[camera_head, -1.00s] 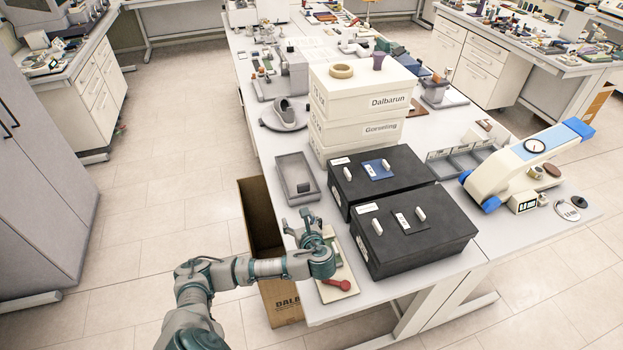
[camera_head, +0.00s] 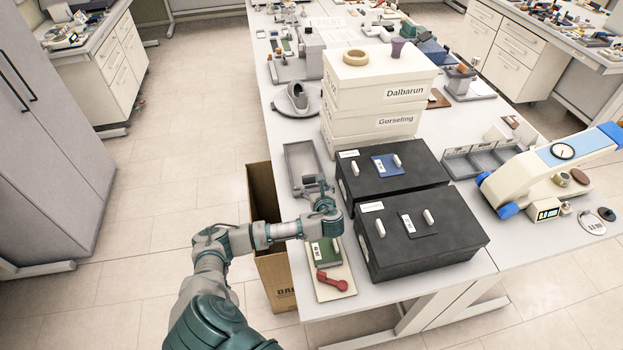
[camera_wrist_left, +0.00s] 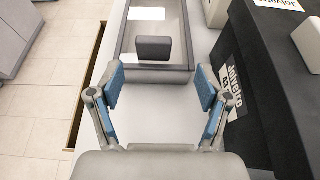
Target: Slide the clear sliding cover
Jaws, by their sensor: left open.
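A grey rectangular tray (camera_head: 289,170) lies near the left edge of the table, and it also shows in the left wrist view (camera_wrist_left: 186,65). A glossy, see-through cover (camera_wrist_left: 157,14) seems to lie over the tray; its edges are hard to make out. A dark block-shaped handle (camera_wrist_left: 153,48) stands at the tray's near end. My left gripper (camera_wrist_left: 160,87) is open and empty, with its two fingers apart just short of the handle. In the head view, my left gripper (camera_head: 312,188) hides part of the tray's near end. My right gripper is not in view.
Two black boxes (camera_head: 425,240) stand close right of my left gripper. Stacked white boxes (camera_head: 372,100) stand behind. A board with a red lever (camera_head: 332,281) lies nearer. An open cardboard box (camera_head: 262,190) stands beside the table's left edge.

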